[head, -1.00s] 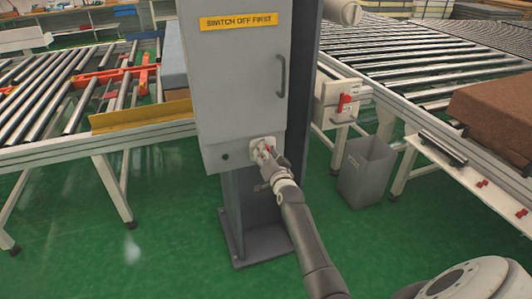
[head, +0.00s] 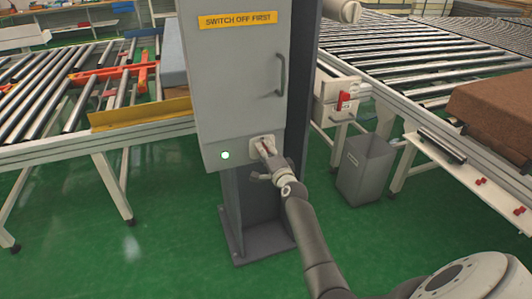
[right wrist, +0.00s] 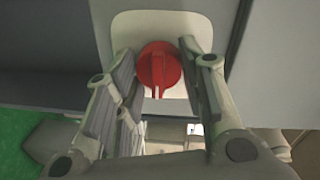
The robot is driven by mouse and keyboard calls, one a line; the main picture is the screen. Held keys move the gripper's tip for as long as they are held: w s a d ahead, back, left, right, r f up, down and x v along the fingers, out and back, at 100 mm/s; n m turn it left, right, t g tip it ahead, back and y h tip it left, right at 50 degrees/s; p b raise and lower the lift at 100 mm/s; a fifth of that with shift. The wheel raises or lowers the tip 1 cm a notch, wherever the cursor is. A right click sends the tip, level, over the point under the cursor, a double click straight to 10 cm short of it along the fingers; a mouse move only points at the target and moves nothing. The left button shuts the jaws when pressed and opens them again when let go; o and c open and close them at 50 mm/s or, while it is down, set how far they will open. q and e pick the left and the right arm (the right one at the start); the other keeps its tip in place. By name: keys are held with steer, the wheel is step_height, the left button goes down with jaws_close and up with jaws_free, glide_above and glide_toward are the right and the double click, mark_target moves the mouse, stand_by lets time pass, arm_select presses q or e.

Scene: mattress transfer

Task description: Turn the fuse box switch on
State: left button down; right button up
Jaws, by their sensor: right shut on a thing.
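The grey fuse box (head: 238,75) is mounted on a dark post, with its door shut and a yellow label (head: 238,20) reading "SWITCH OFF FIRST". The red rotary switch (right wrist: 158,67) sits on a pale plate (right wrist: 125,30) at the box's lower right front. In the right wrist view its handle points down the picture. My right gripper (head: 267,150) is at the switch, shut on it with one finger on each side. In the head view the gripper hides most of the switch. A small round lamp (head: 225,155) left of the switch is lit. My left gripper is not in view.
Roller conveyors stand at left (head: 40,95) and right (head: 410,50). A grey bin (head: 365,170) and a white box with a red handle (head: 343,100) are right of the post. A brown mattress (head: 495,110) lies at far right. Green floor in front is clear.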

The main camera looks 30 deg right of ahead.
stand_by(0.5)
steer(key=o, duration=1)
steer(key=shift+s, duration=0.1)
steer(key=v, duration=1.2)
steer(key=shift+a, duration=0.1)
